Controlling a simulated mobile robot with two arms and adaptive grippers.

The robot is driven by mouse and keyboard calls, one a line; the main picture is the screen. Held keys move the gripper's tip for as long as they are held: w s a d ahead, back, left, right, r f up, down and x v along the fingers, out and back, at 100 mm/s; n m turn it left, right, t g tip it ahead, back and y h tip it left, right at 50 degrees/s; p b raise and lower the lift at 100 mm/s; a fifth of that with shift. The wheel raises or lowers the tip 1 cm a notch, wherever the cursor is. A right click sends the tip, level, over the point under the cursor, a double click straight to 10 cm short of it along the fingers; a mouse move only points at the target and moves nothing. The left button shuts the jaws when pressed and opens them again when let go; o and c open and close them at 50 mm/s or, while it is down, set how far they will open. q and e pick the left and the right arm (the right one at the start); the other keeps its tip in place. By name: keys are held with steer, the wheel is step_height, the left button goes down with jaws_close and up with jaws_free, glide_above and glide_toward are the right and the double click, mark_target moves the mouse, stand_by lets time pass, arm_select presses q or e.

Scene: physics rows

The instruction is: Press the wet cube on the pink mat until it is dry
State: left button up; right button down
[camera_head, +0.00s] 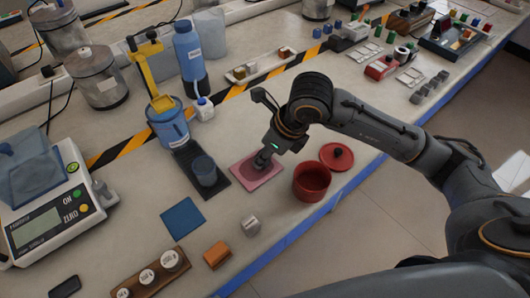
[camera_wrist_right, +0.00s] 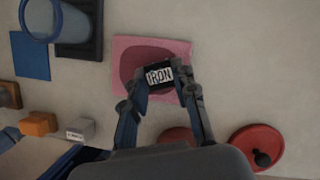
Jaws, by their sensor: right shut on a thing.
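The pink mat (camera_head: 243,173) lies flat on the table in the head view, and it also shows in the right wrist view (camera_wrist_right: 180,48). A darker, damp-looking patch (camera_wrist_right: 130,62) spreads on it around the cube. My right gripper (camera_head: 264,160) points down over the mat and is shut on a dark cube (camera_wrist_right: 158,75) with a white "IRON" label. The cube is over or on the mat's patch; I cannot tell whether it touches. In the head view the fingers mostly hide the cube. My left gripper is not in view.
A red pot (camera_head: 312,187) and its lid (camera_head: 337,157) stand right of the mat. A blue cup (camera_head: 204,171) on a dark tray (camera_head: 184,154) stands left. A grey cube (camera_head: 250,225), orange block (camera_head: 216,254) and blue square (camera_head: 183,218) lie nearer the front.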

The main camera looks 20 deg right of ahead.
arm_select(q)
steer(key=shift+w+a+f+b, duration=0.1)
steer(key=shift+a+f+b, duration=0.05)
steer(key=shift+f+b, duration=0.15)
arm_select(e)
steer(key=shift+s+f, duration=0.15)
steer(key=shift+f, duration=0.05)
stand_by(0.8)
steer(key=shift+a+r+p, duration=0.35)
steer(key=shift+r+p, duration=0.05)
steer(key=shift+r, duration=0.4)
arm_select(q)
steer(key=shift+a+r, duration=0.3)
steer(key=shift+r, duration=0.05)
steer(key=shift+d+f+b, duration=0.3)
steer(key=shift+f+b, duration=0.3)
arm_select(e)
steer(key=shift+f, duration=0.5)
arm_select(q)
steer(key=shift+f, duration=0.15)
arm_select(e)
steer(key=shift+f, duration=0.15)
arm_select(q)
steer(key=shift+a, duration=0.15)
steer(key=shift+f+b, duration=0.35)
steer(key=shift+b, duration=0.15)
arm_select(e)
steer(key=shift+s+f, duration=0.1)
steer(key=shift+f, duration=0.1)
stand_by(0.5)
